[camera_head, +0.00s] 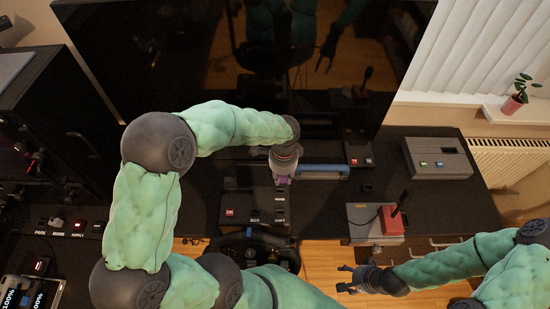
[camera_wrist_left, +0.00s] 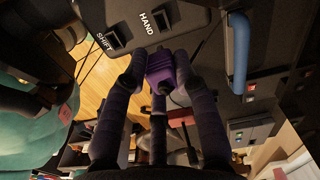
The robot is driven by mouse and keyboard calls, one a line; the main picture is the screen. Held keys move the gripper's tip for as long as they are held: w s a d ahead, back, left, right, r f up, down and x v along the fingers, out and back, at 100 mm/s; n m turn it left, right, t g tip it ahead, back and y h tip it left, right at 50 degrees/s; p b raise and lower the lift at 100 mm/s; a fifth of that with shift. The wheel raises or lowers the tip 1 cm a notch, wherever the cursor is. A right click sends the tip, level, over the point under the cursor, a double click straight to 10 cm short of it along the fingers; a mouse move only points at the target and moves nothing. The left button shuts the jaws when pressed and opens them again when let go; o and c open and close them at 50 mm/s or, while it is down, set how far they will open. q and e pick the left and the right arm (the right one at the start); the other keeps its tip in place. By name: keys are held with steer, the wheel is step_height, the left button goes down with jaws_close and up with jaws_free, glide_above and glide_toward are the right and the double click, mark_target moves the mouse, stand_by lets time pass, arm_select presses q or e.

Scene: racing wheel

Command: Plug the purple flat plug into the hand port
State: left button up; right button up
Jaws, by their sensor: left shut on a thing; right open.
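The purple flat plug (camera_wrist_left: 160,68) is held between the fingers of my left gripper (camera_wrist_left: 158,80) in the left wrist view. In the head view my left gripper (camera_head: 283,178) hangs over the black box (camera_head: 243,199), and only a bit of purple shows there. The hand port (camera_wrist_left: 163,18) is a dark square socket beside the HAND label, apart from the plug in the wrist view. The shift port (camera_wrist_left: 115,37) sits beside it with its SHIFT label. My right gripper (camera_head: 352,281) is open and empty at the lower right of the head view.
A blue bar (camera_head: 323,171) lies right of my left gripper. A steering wheel (camera_head: 252,252) stands in front of the box. A large dark screen (camera_head: 240,60) is behind. A grey unit with a red block (camera_head: 391,218) and a grey switch box (camera_head: 438,158) stand at right.

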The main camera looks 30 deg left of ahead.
arm_select(q)
steer(key=shift+s+a+r, duration=0.15)
steer(key=shift+a+r, duration=0.1)
steer(key=shift+a, duration=0.2)
steer(key=shift+m, duration=0.3)
steer(key=shift+f, duration=0.1)
steer(key=shift+f+b, duration=1.95)
steer(key=shift+f, duration=0.9)
steer(key=shift+f+b, duration=0.8)
steer(key=shift+f, duration=0.5)
steer(key=o, duration=1)
steer(key=shift+o, duration=0.2)
